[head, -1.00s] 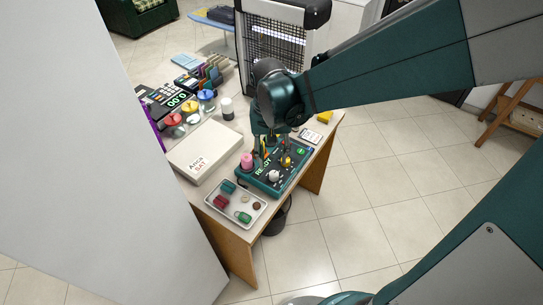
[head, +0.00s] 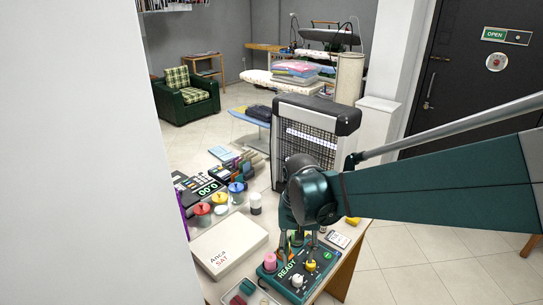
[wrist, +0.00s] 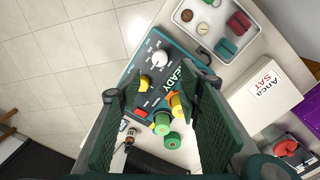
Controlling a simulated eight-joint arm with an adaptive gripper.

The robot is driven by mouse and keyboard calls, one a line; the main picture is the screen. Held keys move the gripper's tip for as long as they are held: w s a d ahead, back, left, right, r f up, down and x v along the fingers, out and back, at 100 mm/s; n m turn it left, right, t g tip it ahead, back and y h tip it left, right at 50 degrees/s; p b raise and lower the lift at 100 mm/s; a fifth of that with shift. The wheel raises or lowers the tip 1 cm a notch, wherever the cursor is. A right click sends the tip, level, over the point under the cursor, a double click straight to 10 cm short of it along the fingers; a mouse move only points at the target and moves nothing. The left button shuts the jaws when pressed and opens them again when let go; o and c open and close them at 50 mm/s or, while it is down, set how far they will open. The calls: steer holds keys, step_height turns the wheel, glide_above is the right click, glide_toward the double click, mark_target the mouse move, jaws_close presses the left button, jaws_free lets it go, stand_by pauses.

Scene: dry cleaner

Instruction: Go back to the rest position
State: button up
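My gripper (head: 298,250) points down over the dark teal panel (head: 325,265) marked READY, near the desk's front right part. In the wrist view my gripper (wrist: 163,92) has its two green fingers wide apart, with nothing held between them. Beyond and between the fingers are the panel's white knob (wrist: 158,60), a yellow knob (wrist: 144,83), a red button (wrist: 140,113) and green and yellow round pieces (wrist: 172,140). Whether the fingertips touch the panel cannot be told.
On the desk are a white box (head: 228,246) marked "Anca SAT", a tray (wrist: 187,15) with small coloured pieces, lidded jars (head: 203,214) and a white-capped cup (head: 255,205). A heater-like grille unit (head: 305,140) stands behind my gripper. A pale wall (head: 80,150) blocks the left; open floor (head: 410,262) lies right.

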steer(key=s+d+r+n+t, duration=0.2)
steer(key=s+d+r+t, duration=0.5)
steer(key=s, duration=0.5)
steer(key=shift+d+r, duration=1.4)
steer(key=shift+r, duration=0.35)
step_height(320, 180, down, 9)
steer(key=b, duration=0.9)
stand_by(2.0)
